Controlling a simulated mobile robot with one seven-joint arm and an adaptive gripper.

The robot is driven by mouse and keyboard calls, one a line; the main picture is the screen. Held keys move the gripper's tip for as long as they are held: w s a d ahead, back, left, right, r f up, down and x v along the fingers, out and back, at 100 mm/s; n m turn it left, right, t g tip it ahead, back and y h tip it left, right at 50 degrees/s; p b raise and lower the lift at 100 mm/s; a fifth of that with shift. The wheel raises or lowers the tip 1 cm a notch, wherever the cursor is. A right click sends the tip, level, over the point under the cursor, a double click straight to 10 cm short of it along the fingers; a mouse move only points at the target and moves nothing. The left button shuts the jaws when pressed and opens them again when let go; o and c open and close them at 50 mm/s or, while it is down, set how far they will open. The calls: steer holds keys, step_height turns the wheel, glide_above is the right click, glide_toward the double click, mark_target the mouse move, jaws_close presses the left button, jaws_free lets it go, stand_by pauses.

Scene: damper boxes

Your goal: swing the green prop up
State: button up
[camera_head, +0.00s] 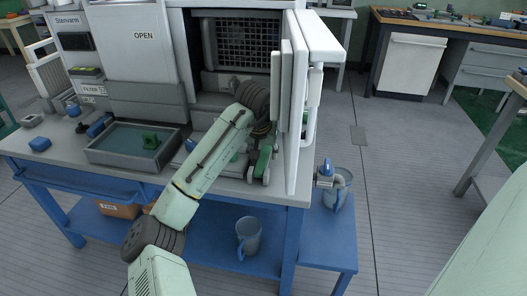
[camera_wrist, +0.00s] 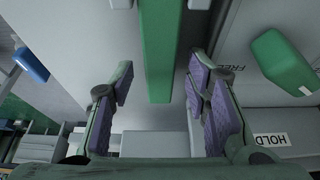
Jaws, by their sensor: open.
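The green prop (camera_wrist: 160,45) is most likely the long green bar that comes down from the top edge of the wrist view. Its lower end lies between the two purple-padded fingers of my gripper (camera_wrist: 162,80). The fingers are open, with a visible gap on both sides of the bar. In the head view my arm reaches over the bench to the open door (camera_head: 318,40) of the cabinet (camera_head: 140,45). There my wrist hides most of the gripper and the prop.
A green lever (camera_wrist: 283,60) sits by FREE and HOLD labels at right in the wrist view. The bench (camera_head: 230,191) carries a grey tray (camera_head: 110,154) with a green block. A blue side stand (camera_head: 325,235) bears a jug. Open floor lies to the right.

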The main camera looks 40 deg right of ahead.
jaws_close()
stand_by(0.4)
stand_by(0.4)
